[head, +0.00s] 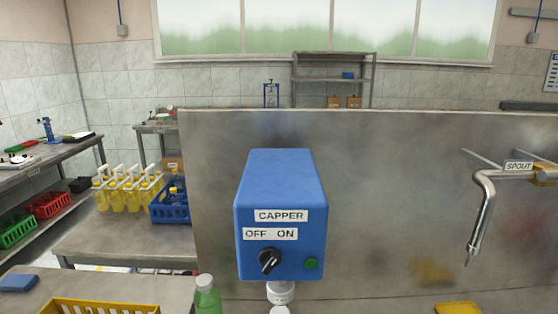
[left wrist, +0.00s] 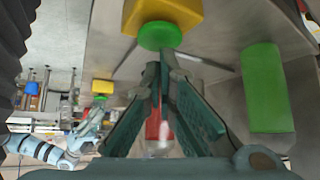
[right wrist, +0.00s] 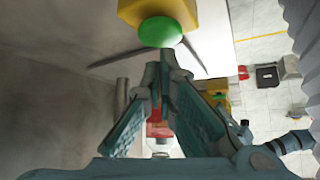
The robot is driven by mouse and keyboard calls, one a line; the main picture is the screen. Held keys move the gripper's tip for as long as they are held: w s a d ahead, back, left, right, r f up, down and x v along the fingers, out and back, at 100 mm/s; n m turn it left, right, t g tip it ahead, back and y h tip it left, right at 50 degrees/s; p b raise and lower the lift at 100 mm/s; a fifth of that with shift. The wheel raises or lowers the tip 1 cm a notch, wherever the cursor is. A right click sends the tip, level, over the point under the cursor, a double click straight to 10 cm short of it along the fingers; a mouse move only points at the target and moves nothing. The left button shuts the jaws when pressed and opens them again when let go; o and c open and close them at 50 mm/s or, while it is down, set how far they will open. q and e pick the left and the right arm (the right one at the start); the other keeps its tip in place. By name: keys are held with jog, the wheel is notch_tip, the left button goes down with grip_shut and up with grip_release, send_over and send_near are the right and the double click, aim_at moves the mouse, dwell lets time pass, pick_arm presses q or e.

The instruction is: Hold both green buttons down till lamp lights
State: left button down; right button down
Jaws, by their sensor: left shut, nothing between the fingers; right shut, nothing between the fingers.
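In the left wrist view a round green button (left wrist: 160,35) sits on a yellow housing (left wrist: 178,14). My left gripper (left wrist: 161,68) is shut and empty, its tips just below the button in the picture. In the right wrist view the other green button (right wrist: 160,32) sits on a yellow housing (right wrist: 150,9). My right gripper (right wrist: 160,62) is shut and empty, its tips close to that button. I cannot tell whether either tip touches. The head view shows neither gripper nor these buttons. I cannot identify a lit lamp.
A blue box (head: 282,200) labelled CAPPER has a black knob (head: 269,261) and a small green round part (head: 311,264). A metal spout (head: 482,210) is at the right. A yellow crate (head: 62,306) and a green bottle (head: 207,294) stand front left.

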pick_arm(q)
jog(key=shift+f, duration=0.4)
jog(key=shift+r, duration=0.1)
dwell(0.5)
pick_arm(e)
jog(key=shift+f, duration=0.65)
dwell(0.7)
jog(key=shift+r, duration=0.1)
dwell(1.1)
pick_arm(q)
jog(key=shift+f, duration=0.5)
pick_arm(e)
jog(key=shift+f, duration=0.5)
pick_arm(q)
jog(key=shift+s, duration=0.1)
pick_arm(e)
jog(key=shift+s, duration=0.1)
pick_arm(q)
jog(key=shift+s+f, duration=0.1)
jog(key=shift+f, duration=0.1)
pick_arm(e)
jog(key=shift+f, duration=0.15)
dwell(1.0)
